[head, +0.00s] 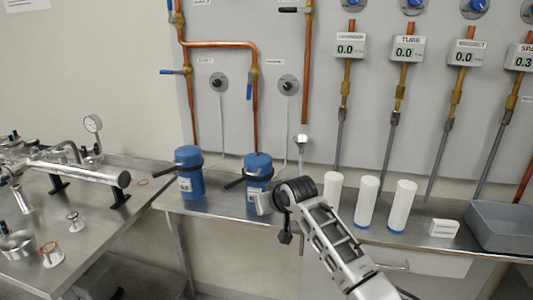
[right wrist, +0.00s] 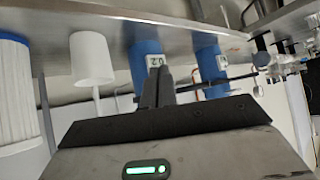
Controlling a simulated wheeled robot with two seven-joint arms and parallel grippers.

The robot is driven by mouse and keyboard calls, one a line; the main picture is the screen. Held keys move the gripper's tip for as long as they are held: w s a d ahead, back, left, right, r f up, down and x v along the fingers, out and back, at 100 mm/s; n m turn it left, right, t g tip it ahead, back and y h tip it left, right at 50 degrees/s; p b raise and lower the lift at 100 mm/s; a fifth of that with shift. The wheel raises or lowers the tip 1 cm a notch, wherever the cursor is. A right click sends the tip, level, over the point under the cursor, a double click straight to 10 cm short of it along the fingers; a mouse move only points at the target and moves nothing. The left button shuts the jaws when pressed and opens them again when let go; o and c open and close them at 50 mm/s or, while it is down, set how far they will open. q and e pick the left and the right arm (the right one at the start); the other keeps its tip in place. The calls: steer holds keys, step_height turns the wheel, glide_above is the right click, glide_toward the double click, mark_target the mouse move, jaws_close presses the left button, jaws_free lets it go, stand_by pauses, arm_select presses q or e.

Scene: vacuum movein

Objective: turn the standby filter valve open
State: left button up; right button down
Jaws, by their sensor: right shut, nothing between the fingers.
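A blue-handled valve (head: 250,85) sits on the right copper drop pipe, its lever hanging along the pipe. Another blue-handled valve (head: 174,72) sits on the left pipe, its lever pointing sideways to the left. The small labels beside them are too blurred to read. Below stand two blue filter canisters, the left one (head: 188,172) and the right one (head: 257,168), each with a black side handle. My right gripper (right wrist: 157,88) is shut and empty. In the head view it is in front of the right canister's lower part, well below the valves. My left gripper is out of view.
White cylinders (head: 366,202), a small white box (head: 444,228) and a grey bin (head: 500,226) stand on the steel shelf to the right. A side bench (head: 90,225) with metal fittings is at left. Gauges and probes line the wall.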

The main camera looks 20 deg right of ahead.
steer(key=s+a+f, duration=0.1)
steer(key=s+f, duration=0.8)
steer(key=f, duration=0.2)
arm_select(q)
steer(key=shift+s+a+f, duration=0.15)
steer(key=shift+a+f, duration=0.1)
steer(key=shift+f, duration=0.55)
arm_select(e)
steer(key=s+f, duration=0.4)
steer(key=s, duration=1)
steer(key=s+a+f+n, duration=0.1)
steer(key=s+f, duration=0.3)
steer(key=s, duration=1)
steer(key=shift+a+f+y, duration=0.2)
steer(key=shift+f+y, duration=0.15)
steer(key=shift+y, duration=0.05)
steer(key=shift+s, duration=0.1)
